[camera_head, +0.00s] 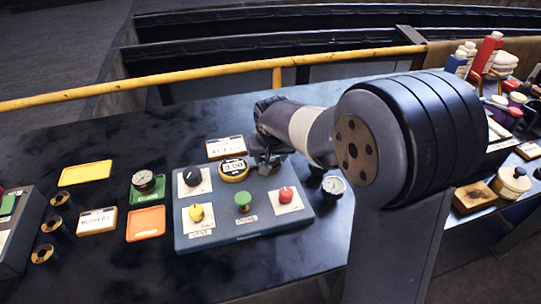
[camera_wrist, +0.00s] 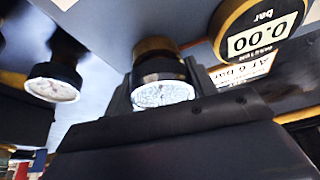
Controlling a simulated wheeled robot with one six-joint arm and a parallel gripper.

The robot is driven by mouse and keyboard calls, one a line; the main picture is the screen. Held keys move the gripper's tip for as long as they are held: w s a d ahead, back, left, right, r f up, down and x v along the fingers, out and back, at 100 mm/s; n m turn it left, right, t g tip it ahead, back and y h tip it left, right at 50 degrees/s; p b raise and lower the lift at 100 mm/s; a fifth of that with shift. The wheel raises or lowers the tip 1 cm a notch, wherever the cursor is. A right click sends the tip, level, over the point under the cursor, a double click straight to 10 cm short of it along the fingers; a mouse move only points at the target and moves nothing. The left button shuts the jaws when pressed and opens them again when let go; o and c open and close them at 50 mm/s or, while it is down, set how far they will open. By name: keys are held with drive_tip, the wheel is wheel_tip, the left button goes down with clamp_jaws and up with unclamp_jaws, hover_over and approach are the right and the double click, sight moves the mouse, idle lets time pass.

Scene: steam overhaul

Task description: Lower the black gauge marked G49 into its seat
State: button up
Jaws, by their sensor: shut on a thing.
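My gripper (camera_head: 268,160) is over the back right part of the grey panel box (camera_head: 185,241), right of the round yellow-rimmed 0.00 bar display (camera_head: 234,168). In the wrist view, my gripper (camera_wrist: 160,88) is shut on a black gauge (camera_wrist: 162,95) with a pale dial. The marking G49 cannot be read. A brass ring or fitting (camera_wrist: 154,47) shows just beyond the gauge, close against it. I cannot tell whether it is part of the gauge or of the seat, nor whether the gauge touches the panel. The seat is not clearly seen.
Another black gauge (camera_head: 334,186) stands just right of the box; a third (camera_head: 144,180) is on a green tray. Black, yellow, green and red knobs (camera_head: 286,194) rise from the panel. A label card (camera_head: 225,147) stands behind it.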

drive_tip(key=o, duration=1.2)
drive_tip(key=shift+c, duration=0.2)
drive_tip(key=shift+o, duration=0.3)
drive_tip(key=shift+o, duration=1.2)
drive_tip(key=shift+r, duration=0.1)
drive_tip(key=shift+r+p, duration=2.5)
drive_tip(key=shift+r, duration=0.75)
